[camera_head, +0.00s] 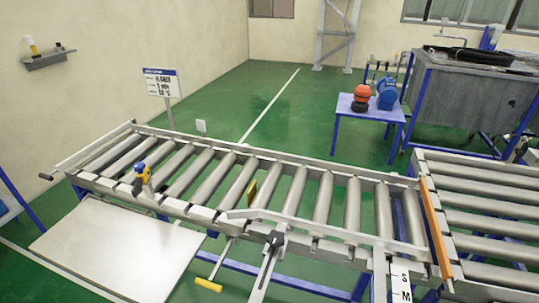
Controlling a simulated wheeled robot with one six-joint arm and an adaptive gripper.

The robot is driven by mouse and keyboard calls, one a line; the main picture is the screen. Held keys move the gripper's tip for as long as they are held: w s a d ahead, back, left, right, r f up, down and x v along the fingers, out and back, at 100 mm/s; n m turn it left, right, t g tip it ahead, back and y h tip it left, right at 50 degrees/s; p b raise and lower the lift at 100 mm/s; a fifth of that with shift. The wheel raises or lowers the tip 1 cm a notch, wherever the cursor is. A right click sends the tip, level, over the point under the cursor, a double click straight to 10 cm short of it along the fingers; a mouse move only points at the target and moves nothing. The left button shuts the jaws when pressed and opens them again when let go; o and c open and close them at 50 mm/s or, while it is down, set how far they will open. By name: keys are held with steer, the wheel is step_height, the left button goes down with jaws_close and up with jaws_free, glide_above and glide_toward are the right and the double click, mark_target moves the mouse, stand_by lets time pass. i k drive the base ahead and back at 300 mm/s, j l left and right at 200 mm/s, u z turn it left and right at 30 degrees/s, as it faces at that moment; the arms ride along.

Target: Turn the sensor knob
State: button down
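A small yellow and blue device (143,174), which looks like a sensor, stands on the near rail of the roller conveyor (200,211) at the left. A dark knob-like part (275,239) sits on a metal bracket at the middle of the same rail. I cannot tell for sure which of these carries the sensor knob, and the knob's angle is too small to read. My gripper is not in this view.
A pale metal plate (115,250) lies at the front left. A yellow-handled bar (208,285) sticks out below the rail. An orange bar (435,228) crosses at the right. A blue table (370,110) stands behind.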

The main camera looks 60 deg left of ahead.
mark_target(139, 167)
steer(key=u, duration=2.15)
